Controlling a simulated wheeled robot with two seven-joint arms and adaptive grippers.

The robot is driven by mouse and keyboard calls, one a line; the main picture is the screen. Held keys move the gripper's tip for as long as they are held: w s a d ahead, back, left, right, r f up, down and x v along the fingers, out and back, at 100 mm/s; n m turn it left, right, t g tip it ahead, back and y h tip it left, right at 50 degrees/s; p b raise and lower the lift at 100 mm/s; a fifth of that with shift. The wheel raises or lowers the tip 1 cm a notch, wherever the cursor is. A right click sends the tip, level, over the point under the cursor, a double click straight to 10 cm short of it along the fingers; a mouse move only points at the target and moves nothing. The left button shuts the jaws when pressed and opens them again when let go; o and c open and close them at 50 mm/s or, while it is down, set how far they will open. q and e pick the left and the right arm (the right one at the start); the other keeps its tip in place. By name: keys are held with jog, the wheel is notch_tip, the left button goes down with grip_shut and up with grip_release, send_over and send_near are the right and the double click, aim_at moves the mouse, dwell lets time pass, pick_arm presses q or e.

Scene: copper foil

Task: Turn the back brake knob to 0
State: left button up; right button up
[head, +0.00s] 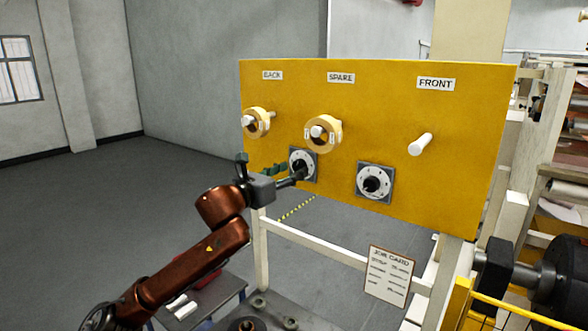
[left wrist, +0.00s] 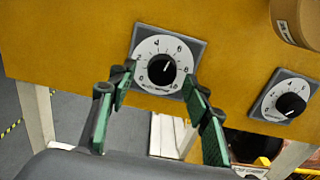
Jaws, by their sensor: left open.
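The left brake dial (head: 300,158) sits on the yellow panel, nearer the BACK label than the other dial. In the left wrist view its black knob (left wrist: 161,69) stands in a white numbered ring on a grey plate. My left gripper (head: 285,175) is in front of this dial. In the left wrist view its green-padded fingers (left wrist: 160,84) are open, one on each side of the dial; contact with the knob does not show. My right gripper is not in view.
A second dial (head: 372,185) sits to the right. Above are a BACK peg with a tape roll (head: 262,114), a SPARE peg with a roll (head: 334,125) and a bare FRONT peg (head: 420,144). A job card (head: 389,276) hangs below the panel. Open floor lies left.

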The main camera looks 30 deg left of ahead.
pick_arm(q)
jog(key=shift+w+d, duration=0.15)
jog(key=shift+w, duration=0.55)
jog(key=shift+c, duration=0.4)
jog(key=c, duration=1.1)
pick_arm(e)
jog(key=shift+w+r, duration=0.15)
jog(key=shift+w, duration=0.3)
